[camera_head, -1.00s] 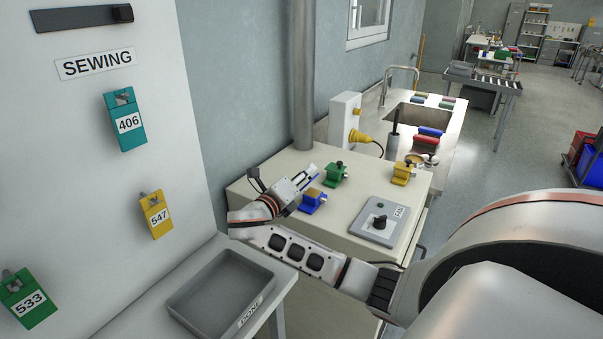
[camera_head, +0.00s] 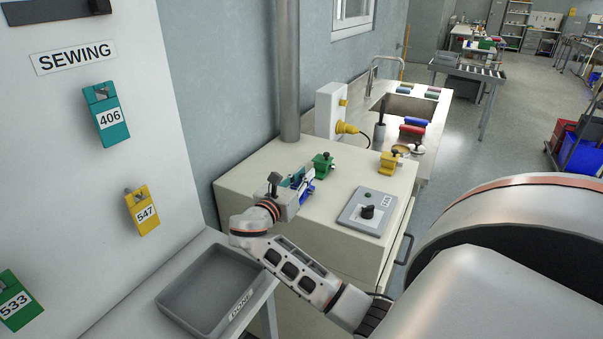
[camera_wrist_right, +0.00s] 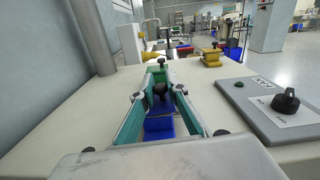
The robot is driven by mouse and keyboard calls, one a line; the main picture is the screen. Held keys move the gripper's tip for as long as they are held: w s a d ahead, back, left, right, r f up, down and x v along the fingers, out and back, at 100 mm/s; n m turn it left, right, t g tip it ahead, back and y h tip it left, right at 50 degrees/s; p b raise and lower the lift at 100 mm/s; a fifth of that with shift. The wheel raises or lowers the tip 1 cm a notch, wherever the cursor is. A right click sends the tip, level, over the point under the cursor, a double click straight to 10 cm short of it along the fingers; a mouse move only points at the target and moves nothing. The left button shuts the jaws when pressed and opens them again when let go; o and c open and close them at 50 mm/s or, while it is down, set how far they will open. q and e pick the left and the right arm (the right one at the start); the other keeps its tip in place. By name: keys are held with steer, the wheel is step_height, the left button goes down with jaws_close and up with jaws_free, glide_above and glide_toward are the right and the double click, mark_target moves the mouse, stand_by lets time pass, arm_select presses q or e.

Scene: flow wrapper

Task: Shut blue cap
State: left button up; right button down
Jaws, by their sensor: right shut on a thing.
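The blue cap (camera_head: 308,192) is on the cream cabinet top (camera_head: 262,163), mostly hidden by my right gripper in the head view. In the right wrist view the blue cap (camera_wrist_right: 159,126) lies between the two long teal-lined fingers, with a black knob standing at its far end. My right gripper (camera_head: 299,181) reaches over it from the left side of the cabinet. It is shut on the blue cap, fingers along both sides; its fingers also show in the right wrist view (camera_wrist_right: 160,98). I cannot tell whether the cap is open or closed. My left gripper is not in view.
A green fitting (camera_head: 323,166) stands just beyond the blue cap, and a yellow one (camera_head: 390,163) farther right. A grey panel with a black knob (camera_head: 366,211) lies to the right. A grey tray (camera_head: 208,290) is in front; a grey pipe (camera_head: 287,75) rises behind.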

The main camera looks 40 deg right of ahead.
steer(key=shift+s+f+m, duration=0.15)
steer(key=shift+f+m, duration=0.05)
steer(key=shift+m, duration=0.3)
steer(key=c, duration=2)
jaws_free()
steer(key=shift+c, duration=0.2)
steer(key=v, duration=1.2)
